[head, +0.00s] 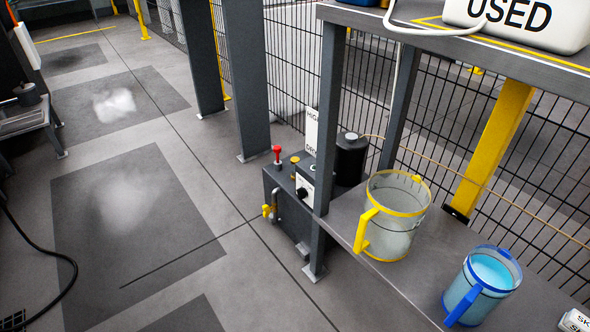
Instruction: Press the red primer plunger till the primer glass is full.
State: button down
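A red-knobbed plunger (277,151) stands upright on the top left of a dark grey pump box (284,213) on the floor, beside the shelf leg. It appears raised on a thin stem. I cannot make out a primer glass for certain, so its level cannot be told. A small yellow-topped fitting (295,160) sits right of the plunger. A white panel with a black knob (302,192) is on the box. My gripper is not in view.
A grey shelf post (329,110) stands right of the box. On the lower shelf are a yellow-trimmed jug (398,230) and a blue-handled jug (484,284) with light-blue liquid. A yellow tap (266,210) juts left from the box. The floor (225,200) left of it is clear.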

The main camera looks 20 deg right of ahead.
aim_at(277, 149)
jog(key=i+j+z, duration=0.4)
jog(key=i, duration=0.5)
jog(key=i+j+z, duration=0.45)
jog(key=i+j, duration=0.4)
